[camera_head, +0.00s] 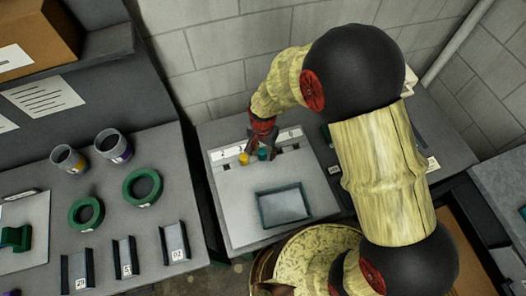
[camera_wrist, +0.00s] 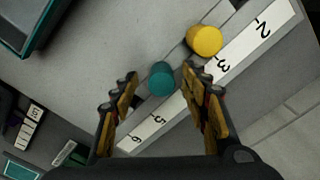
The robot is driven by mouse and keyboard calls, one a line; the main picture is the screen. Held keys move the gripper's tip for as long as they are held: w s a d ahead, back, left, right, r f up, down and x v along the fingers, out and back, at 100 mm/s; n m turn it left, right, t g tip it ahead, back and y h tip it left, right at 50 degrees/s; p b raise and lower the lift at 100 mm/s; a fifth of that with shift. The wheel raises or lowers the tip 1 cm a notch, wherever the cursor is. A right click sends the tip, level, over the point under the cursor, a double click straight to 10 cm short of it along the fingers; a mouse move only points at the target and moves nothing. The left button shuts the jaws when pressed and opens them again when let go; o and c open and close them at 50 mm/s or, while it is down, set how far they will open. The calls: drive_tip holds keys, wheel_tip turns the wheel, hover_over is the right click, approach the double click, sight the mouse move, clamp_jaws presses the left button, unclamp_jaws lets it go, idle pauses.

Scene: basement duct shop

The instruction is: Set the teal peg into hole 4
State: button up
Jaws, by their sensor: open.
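The teal peg (camera_head: 263,154) stands in the row of holes on the grey board (camera_head: 236,205), right of the yellow peg (camera_head: 243,158). In the wrist view the teal peg (camera_wrist: 162,80) appears between the parted fingers of my gripper (camera_wrist: 160,75), apart from both. The yellow peg (camera_wrist: 204,40) stands beside label 3, outside the fingers. The label strip (camera_wrist: 240,48) shows 2, 3, 5 and 6; my right finger hides where 4 falls, close to the teal peg. How deep the teal peg sits cannot be told. In the head view my gripper (camera_head: 262,133) is just above it.
A green-rimmed tray (camera_head: 259,211) lies on the board in front of the pegs. On the left bench are two green rings (camera_head: 74,214), two cups (camera_head: 112,143) and several labelled brackets (camera_head: 163,243). A block wall (camera_head: 205,50) stands behind.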

sight(263, 153)
drive_tip(key=shift+s+d+r, duration=0.1)
drive_tip(key=shift+s+r, duration=0.05)
drive_tip(key=shift+r, duration=1.65)
drive_tip(key=shift+s+r, duration=0.1)
drive_tip(key=shift+r, duration=1.85)
